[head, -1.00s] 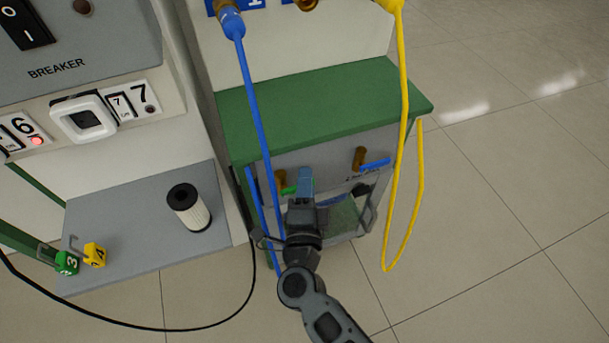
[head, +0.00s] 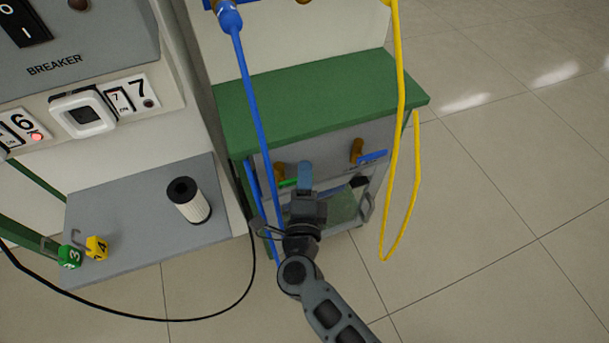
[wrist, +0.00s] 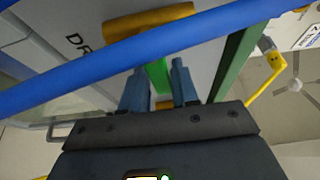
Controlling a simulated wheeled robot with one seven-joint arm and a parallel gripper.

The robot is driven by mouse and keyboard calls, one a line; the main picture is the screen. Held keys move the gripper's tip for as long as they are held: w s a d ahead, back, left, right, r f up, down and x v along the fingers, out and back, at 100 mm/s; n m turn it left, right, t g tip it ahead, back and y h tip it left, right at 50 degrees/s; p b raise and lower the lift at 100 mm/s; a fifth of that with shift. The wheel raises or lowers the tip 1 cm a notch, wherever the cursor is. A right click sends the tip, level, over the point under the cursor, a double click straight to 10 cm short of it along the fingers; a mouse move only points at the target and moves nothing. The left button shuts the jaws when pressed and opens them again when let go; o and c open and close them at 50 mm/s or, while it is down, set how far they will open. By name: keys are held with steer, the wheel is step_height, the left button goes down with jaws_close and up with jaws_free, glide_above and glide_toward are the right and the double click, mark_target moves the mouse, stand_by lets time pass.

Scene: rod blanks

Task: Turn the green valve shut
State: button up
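The green valve has a brass body (head: 279,172) and a short green handle (head: 287,183), on the grey front panel under the green bench top. The handle lies roughly level, pointing right toward my gripper (head: 305,172). In the wrist view the two blue fingers of my gripper (wrist: 159,85) stand apart, with the green handle (wrist: 158,76) showing between them. A gap shows beside the handle, and I cannot tell whether a finger touches it. The brass body (wrist: 150,21) is at the top of that view. The handle's end is partly hidden by the fingers in the head view.
A blue hose (head: 253,100) hangs just left of my gripper and crosses the wrist view (wrist: 150,48). A second brass valve (head: 356,150) with a blue handle (head: 372,156) is to the right. A yellow hose (head: 402,80) hangs farther right. A white filter (head: 189,201) stands on the left shelf.

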steer(key=shift+o, duration=1.3)
steer(key=shift+s, duration=0.1)
steer(key=s, duration=0.7)
steer(key=shift+s+a, duration=0.3)
steer(key=shift+a, duration=0.15)
